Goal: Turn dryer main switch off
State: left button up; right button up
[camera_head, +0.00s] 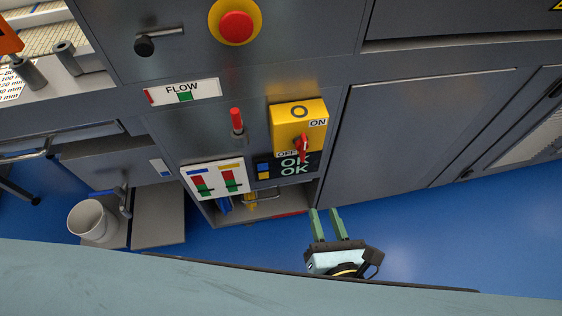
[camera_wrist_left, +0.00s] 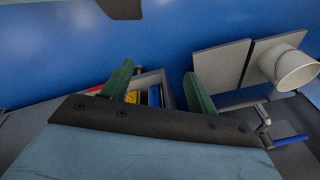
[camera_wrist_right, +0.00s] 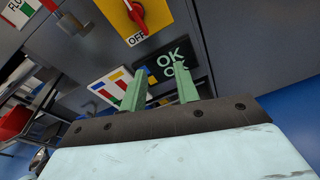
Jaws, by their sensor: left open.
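The dryer main switch is a red rotary knob (camera_head: 303,145) on a yellow box (camera_head: 286,118) on the grey cabinet front. An ON label sits above the knob and an OFF label to its lower left. I cannot tell surely which label the knob points to. The knob also shows at the top of the right wrist view (camera_wrist_right: 137,14). My right gripper (camera_head: 323,211) is open and empty, below the switch and apart from it. In the right wrist view its fingers are below the OK display. My left gripper (camera_wrist_left: 160,72) is open and empty, seen only in the left wrist view.
A black OK display (camera_head: 295,166) is just below the switch. A white bucket (camera_head: 92,221) stands lower left. Blue floor (camera_head: 420,235) is clear at right.

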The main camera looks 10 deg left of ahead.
aim_at(305, 148)
notch_tip(305, 148, up, 6)
jog(key=a+n+t+y, duration=0.1)
jog(key=n+t, duration=0.1)
jog(key=n, duration=0.1)
pick_arm(q)
jog(key=s+f, duration=0.1)
jog(key=f, duration=0.1)
jog(key=s+a+f+p, duration=0.1)
jog(key=s, duration=0.1)
jog(key=shift+s+f, duration=0.1)
jog(key=shift+f, duration=0.25)
pick_arm(e)
jog(key=x, duration=1.3)
jog(key=shift+a+f, duration=0.15)
jog(key=shift+s+f, duration=0.1)
grip_shut()
